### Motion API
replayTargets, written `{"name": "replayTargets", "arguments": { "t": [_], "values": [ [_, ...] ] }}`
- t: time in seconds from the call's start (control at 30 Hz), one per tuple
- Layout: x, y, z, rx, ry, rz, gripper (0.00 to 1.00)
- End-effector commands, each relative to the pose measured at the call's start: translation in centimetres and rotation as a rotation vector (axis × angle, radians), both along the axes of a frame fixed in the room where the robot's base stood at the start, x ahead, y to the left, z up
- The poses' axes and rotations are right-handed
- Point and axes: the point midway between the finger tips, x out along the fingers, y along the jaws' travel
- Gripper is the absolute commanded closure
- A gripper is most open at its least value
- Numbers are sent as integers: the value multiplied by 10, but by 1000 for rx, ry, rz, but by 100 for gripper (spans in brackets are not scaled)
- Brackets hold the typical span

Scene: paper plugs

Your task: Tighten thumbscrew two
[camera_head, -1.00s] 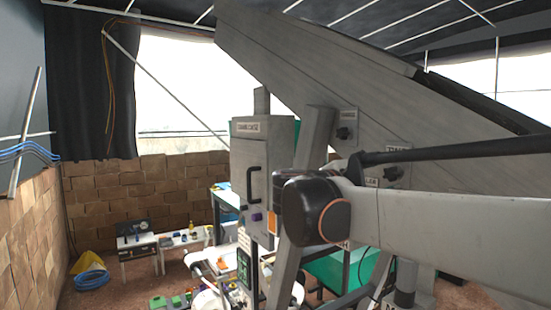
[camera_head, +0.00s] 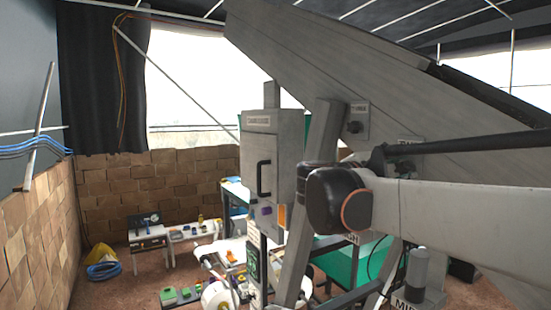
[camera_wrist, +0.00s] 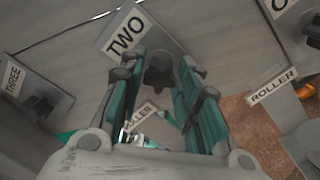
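Thumbscrew two (camera_wrist: 158,74) is a dark lobed knob on a grey panel, just below a white label reading TWO (camera_wrist: 125,36) in the wrist view. My gripper (camera_wrist: 161,66) has teal-lined fingers, spread apart on either side of the knob. A gap shows between the knob and each finger, so it is not gripped. How far the fingertips reach along the knob's depth I cannot tell. In the head view my gripper is hidden.
Thumbscrew three (camera_wrist: 38,104) sits to the left, and another dark knob (camera_wrist: 313,38) lies at the right edge. A ROLLER label (camera_wrist: 272,87) is at the right. In the head view a grey cabinet (camera_head: 270,150) with a black handle stands beside my arm.

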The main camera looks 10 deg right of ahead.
Motion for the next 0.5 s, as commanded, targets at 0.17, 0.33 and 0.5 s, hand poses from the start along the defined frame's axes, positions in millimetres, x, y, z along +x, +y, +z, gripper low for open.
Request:
{"name": "replayTargets", "arguments": {
  "t": [0.17, 0.33, 0.5],
  "values": [
    [0, -1, -2, 6, 1, -4, 94],
    [0, -1, -3, 7, 0, -5, 94],
    [0, -1, -4, 33, -68, -5, 95]
  ]
}}
